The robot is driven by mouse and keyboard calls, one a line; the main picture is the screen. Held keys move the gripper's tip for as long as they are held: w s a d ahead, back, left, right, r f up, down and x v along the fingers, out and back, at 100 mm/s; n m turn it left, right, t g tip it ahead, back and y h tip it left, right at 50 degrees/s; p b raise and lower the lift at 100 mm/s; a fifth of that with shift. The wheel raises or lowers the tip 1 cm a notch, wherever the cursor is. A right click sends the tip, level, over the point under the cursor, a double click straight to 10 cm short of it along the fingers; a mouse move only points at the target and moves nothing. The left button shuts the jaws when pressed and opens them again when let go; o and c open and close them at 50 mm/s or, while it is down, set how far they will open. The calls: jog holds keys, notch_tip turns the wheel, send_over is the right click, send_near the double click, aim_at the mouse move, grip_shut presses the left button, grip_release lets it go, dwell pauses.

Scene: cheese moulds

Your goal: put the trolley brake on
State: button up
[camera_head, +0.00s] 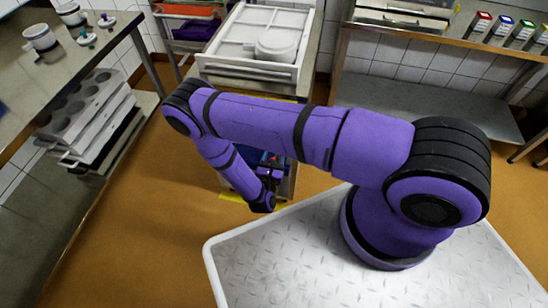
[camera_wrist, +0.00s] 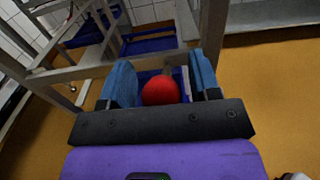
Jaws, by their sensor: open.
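A red ball knob (camera_wrist: 160,91), likely the trolley's brake handle, sits between my gripper's two blue fingers in the wrist view. My gripper (camera_wrist: 162,66) is open, with a finger on each side of the knob. I cannot tell whether either finger touches it. A short stem shows behind the knob. The trolley (camera_head: 246,72) carries a white divided tray with a round white mould at the top centre of the head view. My arm crosses in front of its lower part. The knob is not clear in the head view.
A steel table (camera_head: 118,28) with small white moulds stands at the left, above a shelf of stacked mould trays (camera_head: 85,105). A bench (camera_head: 380,36) with coloured boxes is at the back right. Brown floor (camera_head: 140,220) is open in front.

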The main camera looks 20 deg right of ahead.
jog(key=shift+w+d, duration=0.15)
jog(key=shift+w, duration=0.05)
grip_shut()
